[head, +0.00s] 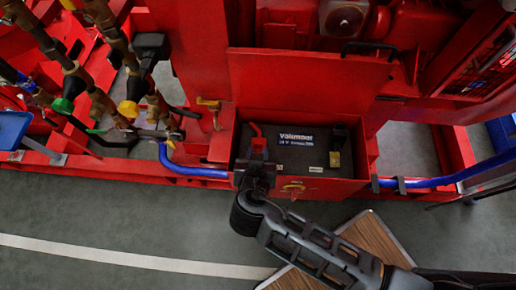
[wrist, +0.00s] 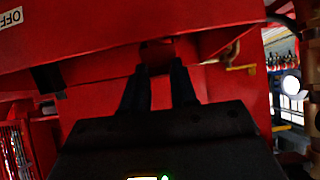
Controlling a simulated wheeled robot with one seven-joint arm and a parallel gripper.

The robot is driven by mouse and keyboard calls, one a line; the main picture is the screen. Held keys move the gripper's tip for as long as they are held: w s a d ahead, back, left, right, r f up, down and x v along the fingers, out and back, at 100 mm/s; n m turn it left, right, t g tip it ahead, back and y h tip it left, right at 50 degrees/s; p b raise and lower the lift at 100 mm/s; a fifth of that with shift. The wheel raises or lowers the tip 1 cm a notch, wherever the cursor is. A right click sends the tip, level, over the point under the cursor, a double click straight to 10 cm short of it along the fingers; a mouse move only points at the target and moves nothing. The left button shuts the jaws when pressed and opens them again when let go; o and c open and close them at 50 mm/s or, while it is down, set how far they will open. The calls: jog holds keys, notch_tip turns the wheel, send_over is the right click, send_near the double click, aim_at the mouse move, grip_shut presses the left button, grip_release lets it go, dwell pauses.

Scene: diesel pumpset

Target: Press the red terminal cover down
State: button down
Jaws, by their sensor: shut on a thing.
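The red terminal cover (head: 258,144) is a small red block on the left part of the dark battery (head: 295,158), with a red cable rising from it. The battery sits inside an open red box (head: 330,188). My gripper (head: 257,162) reaches over the box's front wall, with its tips at the cover. In the wrist view the two dark fingers (wrist: 160,68) stand a little apart, with red between their tips. My gripper is shut on the cover. The wrist view is dark, so how the cover sits on its terminal cannot be told.
A black terminal part (head: 338,138) and a yellow piece (head: 334,159) are on the battery's right. The box's red lid (head: 305,82) stands open behind. Blue hoses (head: 200,172) run at both sides. A wooden-topped board (head: 372,238) lies in front on the floor.

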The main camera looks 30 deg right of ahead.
jog(key=shift+s+a+f+b, duration=0.25)
jog(key=shift+s+f+b, duration=0.15)
jog(key=shift+f, duration=0.2)
jog(key=shift+s+a+f+b, duration=0.25)
jog(key=shift+s+f+b, duration=0.1)
jog(key=shift+f, duration=0.35)
jog(key=c, duration=0.9)
grip_release()
jog(key=shift+p+v, duration=0.65)
jog(key=shift+v, duration=3.3)
jog(key=shift+w, duration=0.1)
jog(key=shift+c, duration=0.3)
